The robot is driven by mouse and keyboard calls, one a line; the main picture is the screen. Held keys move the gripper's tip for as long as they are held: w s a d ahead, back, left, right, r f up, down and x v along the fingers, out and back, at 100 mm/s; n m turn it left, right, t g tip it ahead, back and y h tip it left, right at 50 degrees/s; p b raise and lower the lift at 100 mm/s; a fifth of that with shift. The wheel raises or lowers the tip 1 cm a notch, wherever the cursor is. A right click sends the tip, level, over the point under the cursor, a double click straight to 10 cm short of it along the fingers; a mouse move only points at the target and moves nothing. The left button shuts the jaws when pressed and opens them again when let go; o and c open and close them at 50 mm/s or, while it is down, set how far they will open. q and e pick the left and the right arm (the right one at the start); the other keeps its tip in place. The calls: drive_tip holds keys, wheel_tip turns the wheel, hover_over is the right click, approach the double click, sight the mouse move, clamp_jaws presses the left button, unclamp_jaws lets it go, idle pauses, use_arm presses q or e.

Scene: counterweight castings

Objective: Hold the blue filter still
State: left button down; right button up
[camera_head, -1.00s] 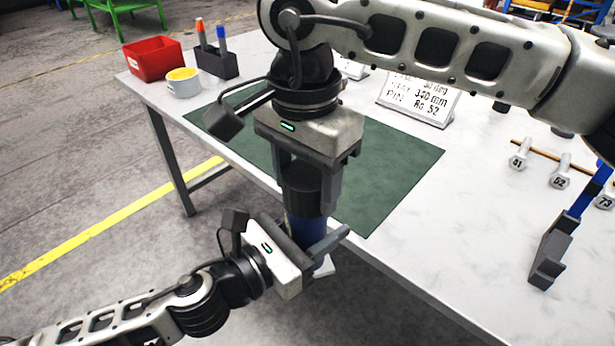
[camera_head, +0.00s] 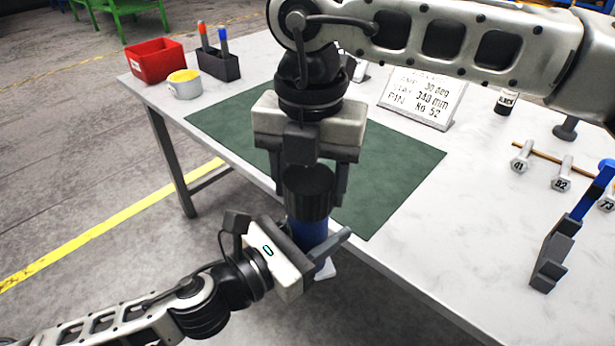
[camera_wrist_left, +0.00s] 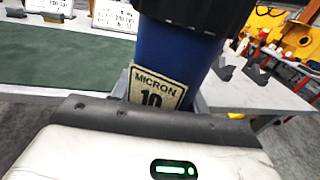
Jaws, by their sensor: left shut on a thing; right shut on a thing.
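My left gripper (camera_head: 318,246) is shut around the blue body from the left. In the left wrist view the blue filter (camera_wrist_left: 178,55) has a label (camera_wrist_left: 157,88) reading "MICRON 10", and the black cap (camera_wrist_left: 195,12) fills the top. My right gripper (camera_head: 308,196) comes down from above and is shut on the black cap, one finger on each side. The filter's lower end is mostly hidden by the left gripper.
A green mat (camera_head: 400,165) lies on the white table (camera_head: 410,240) behind the grippers. A red bin (camera_head: 156,61), a yellow-topped tub (camera_head: 184,84) and a pen holder (camera_head: 219,66) stand back left. A sign (camera_head: 425,95), numbered weights and a grey-blue stand (camera_head: 553,250) are at right.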

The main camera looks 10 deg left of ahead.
drive_tip(key=m, duration=0.5)
drive_tip(key=shift+d, duration=0.1)
drive_tip(key=m, duration=0.4)
drive_tip(key=o, duration=1)
drive_tip(key=shift+o, duration=0.2)
drive_tip(key=shift+r, duration=0.1)
wheel_tip(320, 180, up, 12)
